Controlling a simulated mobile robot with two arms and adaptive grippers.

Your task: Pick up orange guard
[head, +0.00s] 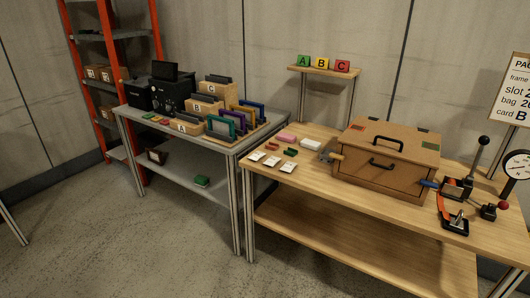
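An orange piece (440,206) shows at the right end of the wooden table, on or against a small black device (455,224) with a metal part on it. It is the only loose-looking orange part on the table. It is small, and I cannot tell whether it is attached to the device or is a guard. Neither of my grippers is in view.
A brown wooden box (380,184) with black handles stands on the wooden table (310,192), left of the orange piece. Black levers (457,187) and a round gauge (517,165) are close by. The grey table (225,148) at left holds colored frames (245,115). Open floor (110,240) lies in front.

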